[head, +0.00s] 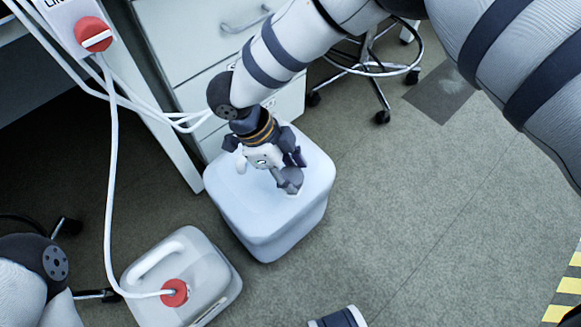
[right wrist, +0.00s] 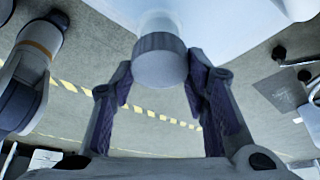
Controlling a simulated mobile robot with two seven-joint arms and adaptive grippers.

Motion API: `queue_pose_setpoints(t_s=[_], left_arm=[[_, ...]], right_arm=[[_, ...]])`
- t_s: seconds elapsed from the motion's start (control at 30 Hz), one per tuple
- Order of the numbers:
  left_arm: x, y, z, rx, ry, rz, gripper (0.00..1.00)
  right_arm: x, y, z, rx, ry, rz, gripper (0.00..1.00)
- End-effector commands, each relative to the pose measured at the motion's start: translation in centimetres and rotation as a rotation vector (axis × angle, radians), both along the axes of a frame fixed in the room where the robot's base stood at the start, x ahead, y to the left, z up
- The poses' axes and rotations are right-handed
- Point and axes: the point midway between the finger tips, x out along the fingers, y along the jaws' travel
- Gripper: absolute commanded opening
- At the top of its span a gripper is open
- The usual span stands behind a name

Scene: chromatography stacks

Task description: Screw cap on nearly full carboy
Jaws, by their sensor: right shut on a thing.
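A large white, block-shaped carboy (head: 265,232) stands on the floor in the middle of the head view. My right gripper (head: 287,178) reaches down over its top from above. In the right wrist view, a pale round cap (right wrist: 160,66) with a grey ribbed band sits between the fingers of the right gripper, which is shut on it. The cap is close to the carboy's white wall (right wrist: 225,22); I cannot tell whether it is seated on the neck. The liquid level is not visible.
A smaller white jerrycan (head: 203,262) with a red cap (head: 174,292) and a white tube stands at lower left. White drawers (head: 190,45) stand behind the carboy. The floor to the right is clear up to yellow-striped tape (head: 565,290).

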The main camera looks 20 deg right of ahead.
Motion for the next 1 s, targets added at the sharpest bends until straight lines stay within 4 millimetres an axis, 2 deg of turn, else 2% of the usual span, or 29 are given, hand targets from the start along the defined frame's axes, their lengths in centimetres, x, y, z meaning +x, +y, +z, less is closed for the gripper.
queue_pose_setpoints(t_s=[0.33,0.73,1.0], left_arm=[[-0.1,0.0,-0.4,0.000,0.005,0.000,0.40],[-0.1,0.0,-0.4,0.000,0.006,0.000,0.40],[-0.2,0.0,-0.6,0.000,0.009,0.000,0.40]], right_arm=[[0.0,0.0,-1.1,0.000,-0.001,0.000,0.24],[0.0,0.0,-1.2,0.000,-0.001,0.000,0.24],[0.0,0.0,-2.0,0.000,0.001,0.000,0.24]])
